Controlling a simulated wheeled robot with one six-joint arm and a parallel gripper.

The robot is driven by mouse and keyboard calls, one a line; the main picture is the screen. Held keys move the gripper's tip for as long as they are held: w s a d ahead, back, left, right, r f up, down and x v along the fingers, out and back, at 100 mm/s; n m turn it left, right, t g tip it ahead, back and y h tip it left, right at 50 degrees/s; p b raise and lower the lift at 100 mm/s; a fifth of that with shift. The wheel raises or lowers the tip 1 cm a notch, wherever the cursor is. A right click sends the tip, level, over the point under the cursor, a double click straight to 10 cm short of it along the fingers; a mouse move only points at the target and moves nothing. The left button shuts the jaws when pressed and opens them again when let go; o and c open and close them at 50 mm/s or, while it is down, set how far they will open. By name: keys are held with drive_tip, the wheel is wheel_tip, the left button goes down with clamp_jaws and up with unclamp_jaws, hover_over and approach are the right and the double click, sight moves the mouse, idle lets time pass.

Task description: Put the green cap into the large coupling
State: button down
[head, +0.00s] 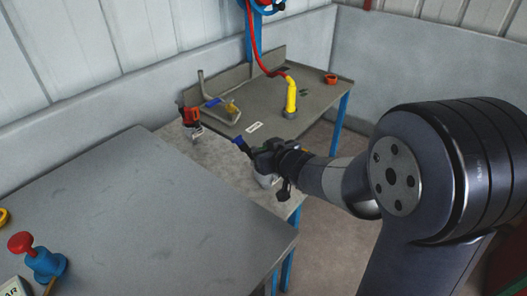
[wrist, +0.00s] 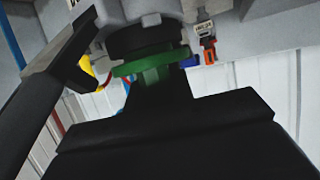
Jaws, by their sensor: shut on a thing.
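The green cap (wrist: 152,68) shows in the wrist view as a green disc with a flange, partly hidden behind a dark finger of my gripper. My gripper (head: 262,158) is shut on the green cap. Right against the cap in the wrist view is a dark round part (wrist: 143,40), which looks like the large coupling; I cannot tell whether the cap sits inside it or only touches it.
A grey table (head: 150,215) fills the near left, with a red-and-blue valve (head: 40,258) on it. The middle bench holds a red part (head: 190,116).

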drive_tip(key=shift+f, duration=0.3)
drive_tip(key=c, duration=1.2)
unclamp_jaws()
drive_tip(key=shift+c, duration=0.2)
drive_tip(key=shift+r, duration=0.1)
drive_tip(key=shift+r, duration=0.3)
drive_tip(key=p+v, duration=0.3)
drive_tip(key=v, duration=0.9)
drive_tip(key=shift+f+p, duration=0.15)
drive_tip(key=shift+p, duration=0.25)
